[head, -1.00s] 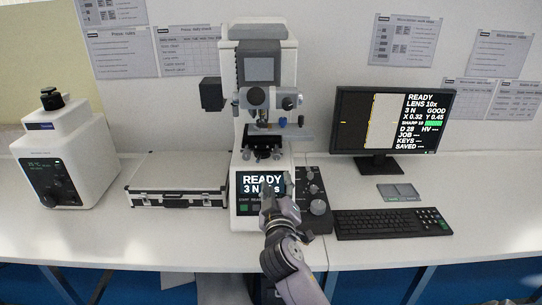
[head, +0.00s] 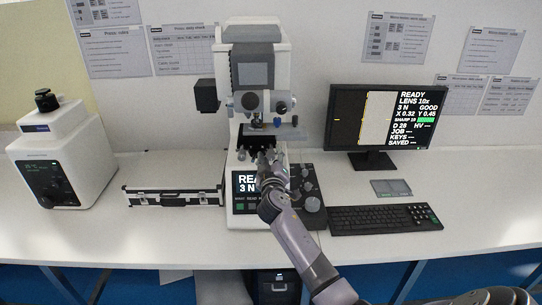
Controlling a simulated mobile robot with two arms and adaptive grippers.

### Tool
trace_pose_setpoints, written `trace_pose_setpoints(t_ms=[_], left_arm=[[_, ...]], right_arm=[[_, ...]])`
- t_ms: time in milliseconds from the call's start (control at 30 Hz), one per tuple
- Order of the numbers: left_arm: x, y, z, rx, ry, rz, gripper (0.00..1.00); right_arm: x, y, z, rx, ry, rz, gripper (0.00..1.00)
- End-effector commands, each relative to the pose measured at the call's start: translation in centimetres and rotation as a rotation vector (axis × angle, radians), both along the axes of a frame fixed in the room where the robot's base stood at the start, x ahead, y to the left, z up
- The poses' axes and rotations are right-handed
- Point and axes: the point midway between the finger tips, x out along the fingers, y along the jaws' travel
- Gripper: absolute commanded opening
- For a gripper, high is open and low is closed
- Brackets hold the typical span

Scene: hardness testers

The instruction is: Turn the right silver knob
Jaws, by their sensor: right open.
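The hardness tester (head: 284,60) stands at the back middle. A small silver knob (head: 295,121) shows at the right by the stage. The control box (head: 318,215) right of the base carries several grey knobs, one of them large (head: 312,204). I cannot tell which knob the task names. My right gripper (head: 266,158) is open in front of the stage, below the head, hiding part of the stage and screen. It holds nothing visible. My left gripper is out of view.
A monitor (head: 345,128) and keyboard (head: 385,219) stand to the right, with a grey pad (head: 391,187) between. A silver case (head: 172,197) and a white device (head: 62,160) are to the left. The front of the white table (head: 130,240) is clear.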

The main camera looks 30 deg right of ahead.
Motion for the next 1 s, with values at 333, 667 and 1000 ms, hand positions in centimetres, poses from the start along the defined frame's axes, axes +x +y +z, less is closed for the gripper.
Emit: trace_pose_setpoints(t_ms=[333,667,1000], left_arm=[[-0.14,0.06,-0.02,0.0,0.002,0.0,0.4],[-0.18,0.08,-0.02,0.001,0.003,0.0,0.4],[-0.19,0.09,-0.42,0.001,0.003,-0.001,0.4]], right_arm=[[-0.02,0.03,0.02,0.0,0.0,0.0,0.29],[-0.02,0.06,0.01,0.0,0.0,0.0,0.07],[-0.01,0.09,-0.2,0.01,-0.006,0.0,0.0]])
